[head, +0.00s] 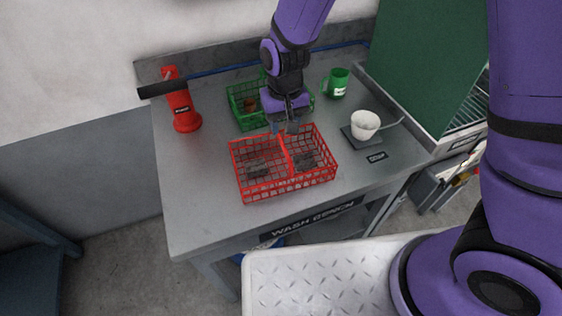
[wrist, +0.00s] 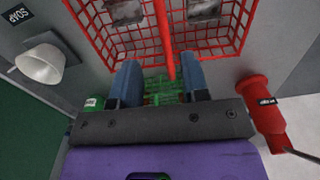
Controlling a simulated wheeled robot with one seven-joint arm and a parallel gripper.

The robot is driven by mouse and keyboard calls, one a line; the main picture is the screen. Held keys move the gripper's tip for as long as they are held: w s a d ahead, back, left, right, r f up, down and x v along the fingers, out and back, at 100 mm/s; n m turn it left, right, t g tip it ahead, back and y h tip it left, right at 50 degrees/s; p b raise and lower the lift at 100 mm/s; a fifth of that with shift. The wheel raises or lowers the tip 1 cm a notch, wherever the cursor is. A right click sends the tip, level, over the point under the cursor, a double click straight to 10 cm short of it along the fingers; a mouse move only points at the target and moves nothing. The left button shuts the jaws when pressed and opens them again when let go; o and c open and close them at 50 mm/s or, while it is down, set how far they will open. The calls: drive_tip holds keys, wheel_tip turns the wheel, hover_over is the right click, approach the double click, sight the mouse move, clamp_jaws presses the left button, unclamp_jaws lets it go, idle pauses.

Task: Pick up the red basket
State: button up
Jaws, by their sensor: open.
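The red basket (head: 284,163) is a wire basket with a central divider or handle bar. It stands on the grey bench and holds a few dark flat items. In the wrist view the red basket (wrist: 210,59) fills the top middle, its red bar pointing down between my fingers. My gripper (head: 287,127) is over the basket's back edge, pointing down. In the wrist view my gripper (wrist: 163,80) shows two blue fingers spread apart on either side of the bar, with nothing held. I cannot tell how far the fingertips are above the bar.
A green wire basket (head: 243,118) stands behind the red one, partly hidden by my arm. A green mug (head: 335,83), a white cup (head: 364,124) on a dark pad and a red sprayer-like bottle (head: 184,112) stand around. The bench (head: 190,205) is clear at front left.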

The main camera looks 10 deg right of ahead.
sight(281, 139)
drive_tip(key=shift+w+a+f, duration=0.15)
drive_tip(key=shift+a+f, duration=0.05)
drive_tip(key=shift+f, duration=1.95)
drive_tip(key=shift+w+a+f, duration=0.1)
drive_tip(key=shift+a+f, duration=0.05)
drive_tip(key=shift+f, duration=2)
clamp_jaws()
